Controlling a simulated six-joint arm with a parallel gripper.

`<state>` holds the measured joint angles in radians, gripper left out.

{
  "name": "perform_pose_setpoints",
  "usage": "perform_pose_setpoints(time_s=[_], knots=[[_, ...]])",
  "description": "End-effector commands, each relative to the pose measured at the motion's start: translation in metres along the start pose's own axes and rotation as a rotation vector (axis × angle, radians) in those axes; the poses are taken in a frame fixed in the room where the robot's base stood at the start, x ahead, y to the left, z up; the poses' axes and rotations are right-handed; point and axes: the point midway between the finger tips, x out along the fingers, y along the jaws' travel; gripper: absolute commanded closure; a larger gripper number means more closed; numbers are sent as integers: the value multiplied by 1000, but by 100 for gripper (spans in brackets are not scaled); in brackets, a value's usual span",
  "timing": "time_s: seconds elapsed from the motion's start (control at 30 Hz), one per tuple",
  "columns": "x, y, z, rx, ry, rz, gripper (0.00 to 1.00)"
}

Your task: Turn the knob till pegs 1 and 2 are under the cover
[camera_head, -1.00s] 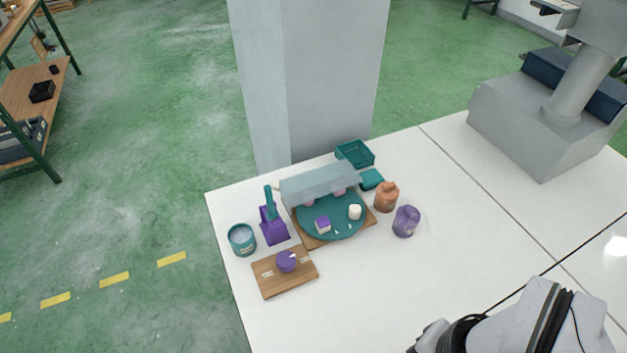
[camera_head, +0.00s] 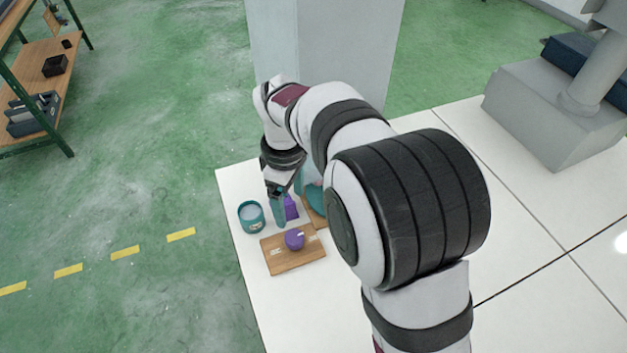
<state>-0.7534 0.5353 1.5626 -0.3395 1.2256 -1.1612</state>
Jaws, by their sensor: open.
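The purple knob (camera_head: 294,239) sits on a small wooden board (camera_head: 283,262) near the table's left edge. My gripper (camera_head: 280,222) points down just behind and left of the knob, apart from it in the picture. Its fingers are small here, and I see nothing held between them. Only a sliver of the teal turntable (camera_head: 316,201) shows beside my arm. The grey cover and the pegs are hidden behind my arm, so I cannot tell which pegs are under the cover.
A purple holder (camera_head: 291,208) stands close behind the knob board, partly hidden by my gripper. My arm blocks the table's middle. The white table (camera_head: 285,318) is clear in front of the board.

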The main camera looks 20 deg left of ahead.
Motion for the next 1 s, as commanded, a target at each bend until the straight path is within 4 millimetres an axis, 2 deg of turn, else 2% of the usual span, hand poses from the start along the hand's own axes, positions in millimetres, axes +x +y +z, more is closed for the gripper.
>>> perform_pose_setpoints(time_s=[0.2, 0.4, 0.6, 0.83, 0.87, 1.0], knots=[[67, -1, 2, 5, -4, -6, 15], [112, -1, 1, 5, -1, -3, 15], [129, 0, 1, 7, 1, -2, 15], [130, 0, 1, 7, 1, -1, 15], [130, 0, 1, 7, 1, -1, 17], [130, 0, 1, 7, 1, -1, 42]])
